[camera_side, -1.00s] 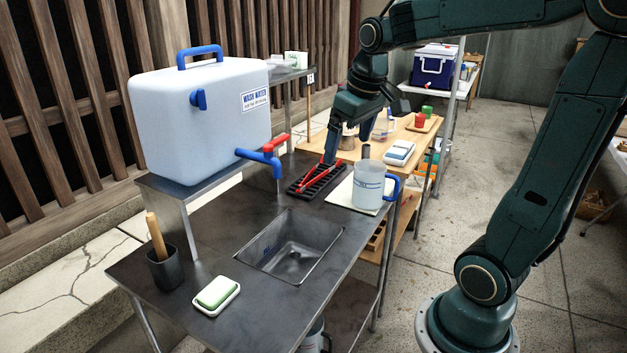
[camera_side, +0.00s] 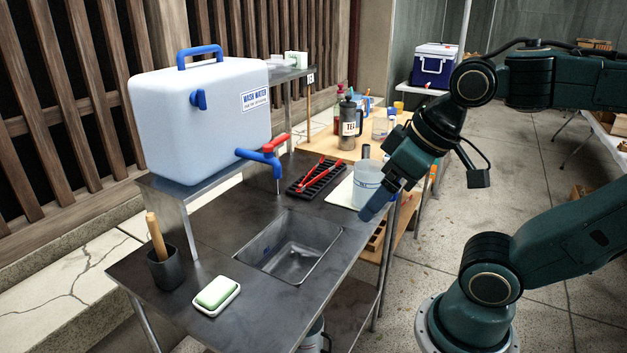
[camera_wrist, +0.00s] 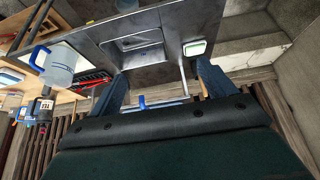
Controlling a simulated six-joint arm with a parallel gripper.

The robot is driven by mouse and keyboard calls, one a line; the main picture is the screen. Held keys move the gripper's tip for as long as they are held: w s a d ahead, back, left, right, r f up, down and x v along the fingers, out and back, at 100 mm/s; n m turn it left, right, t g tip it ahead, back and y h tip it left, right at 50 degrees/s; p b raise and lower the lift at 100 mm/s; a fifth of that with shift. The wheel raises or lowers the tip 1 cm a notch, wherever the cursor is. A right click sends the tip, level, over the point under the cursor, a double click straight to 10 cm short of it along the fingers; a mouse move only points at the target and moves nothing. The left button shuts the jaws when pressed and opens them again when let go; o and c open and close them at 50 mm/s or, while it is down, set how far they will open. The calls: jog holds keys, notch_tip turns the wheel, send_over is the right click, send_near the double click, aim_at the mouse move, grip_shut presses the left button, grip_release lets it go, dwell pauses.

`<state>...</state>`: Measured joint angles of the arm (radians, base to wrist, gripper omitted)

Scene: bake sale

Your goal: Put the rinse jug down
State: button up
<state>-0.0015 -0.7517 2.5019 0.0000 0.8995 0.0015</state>
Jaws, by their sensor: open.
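The rinse jug (camera_side: 366,184), a clear pale jug with a blue handle, stands upright on a light mat (camera_side: 340,193) at the counter's far right corner. My gripper (camera_side: 376,206) is in front of it in the side view and hides its handle and part of its right side. In the wrist view the jug (camera_wrist: 58,64) and its blue handle (camera_wrist: 38,57) are at the left, outside my two spread fingers (camera_wrist: 160,75). Nothing is between the fingers, and the jug is not held.
Red tongs (camera_side: 312,173) lie on a black rack (camera_side: 318,180) left of the jug. The sink (camera_side: 290,248), green soap dish (camera_side: 216,294) and brush cup (camera_side: 165,268) are nearer. A wash water tank (camera_side: 200,120) stands behind. A tea press (camera_side: 348,125) is on the wooden table beyond.

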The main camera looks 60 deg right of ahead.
jog(key=c, duration=0.8)
jog(key=shift+c, duration=0.2)
jog(key=shift+w, duration=0.1)
jog(key=w+d+r+g+h, duration=0.1)
jog(key=w+d+r+g, duration=0.1)
jog(key=w+d, duration=0.55)
jog(key=w+d+f+m+g, duration=0.1)
jog(key=d, duration=0.9)
jog(key=w+d+f+m+g, duration=0.1)
jog(key=w+d+f+g, duration=0.1)
jog(key=d, duration=0.7)
jog(key=s+d+f+y, duration=0.1)
jog(key=s+d+f, duration=0.1)
jog(key=d, duration=0.4)
jog(key=s+d+f, duration=0.2)
jog(key=d+f, duration=0.1)
jog(key=d, duration=0.3)
jog(key=shift+g, duration=0.3)
jog(key=shift+w+a+f, duration=0.1)
jog(key=shift+f, duration=2.05)
jog(key=shift+w+a+f, duration=0.1)
jog(key=shift+f, duration=2)
